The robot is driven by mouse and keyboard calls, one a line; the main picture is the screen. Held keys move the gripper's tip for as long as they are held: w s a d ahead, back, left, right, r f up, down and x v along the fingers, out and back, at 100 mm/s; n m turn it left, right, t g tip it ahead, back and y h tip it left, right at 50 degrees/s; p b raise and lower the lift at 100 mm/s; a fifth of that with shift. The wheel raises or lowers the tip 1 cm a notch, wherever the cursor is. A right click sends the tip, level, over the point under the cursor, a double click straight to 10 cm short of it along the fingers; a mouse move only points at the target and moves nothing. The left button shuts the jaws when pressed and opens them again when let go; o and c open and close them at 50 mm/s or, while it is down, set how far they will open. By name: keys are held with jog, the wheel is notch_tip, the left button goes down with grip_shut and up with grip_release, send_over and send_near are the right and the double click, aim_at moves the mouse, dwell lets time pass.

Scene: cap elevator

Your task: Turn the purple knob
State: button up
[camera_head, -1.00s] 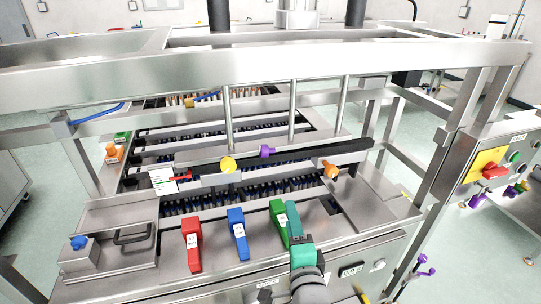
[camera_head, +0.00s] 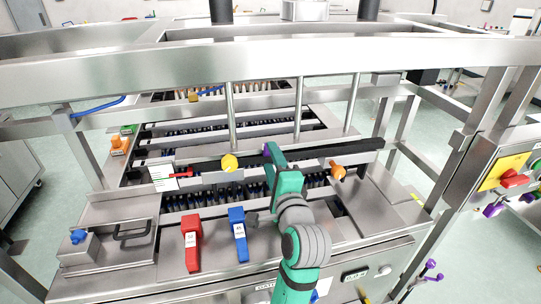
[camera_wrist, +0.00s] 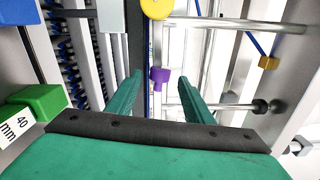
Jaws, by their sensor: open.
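The purple knob (camera_head: 266,150) sits on the rail across the machine, partly hidden behind my gripper in the head view. In the wrist view the purple knob (camera_wrist: 160,76) shows whole, between the two green fingers and beyond or near their tips. My gripper (camera_head: 275,150) reaches forward over the rail; its fingers (camera_wrist: 161,82) are apart, one on each side of the knob in the picture. I cannot tell whether either finger touches it.
A yellow knob (camera_head: 229,162) is left of the purple one and an orange knob (camera_head: 337,170) is right. Red (camera_head: 191,243) and blue (camera_head: 238,235) blocks stand in front. A green block (camera_wrist: 40,102) shows in the wrist view. Upright metal rods (camera_head: 299,105) rise behind the rail.

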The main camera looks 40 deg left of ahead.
jog(key=x, duration=0.3)
jog(key=shift+d, duration=0.1)
jog(key=c, duration=1)
jog(key=shift+f+n, duration=0.25)
jog(key=shift+n, duration=0.55)
jog(key=shift+c, duration=0.2)
jog(key=o, duration=1)
jog(key=shift+d, duration=0.1)
jog(key=shift+o, duration=0.2)
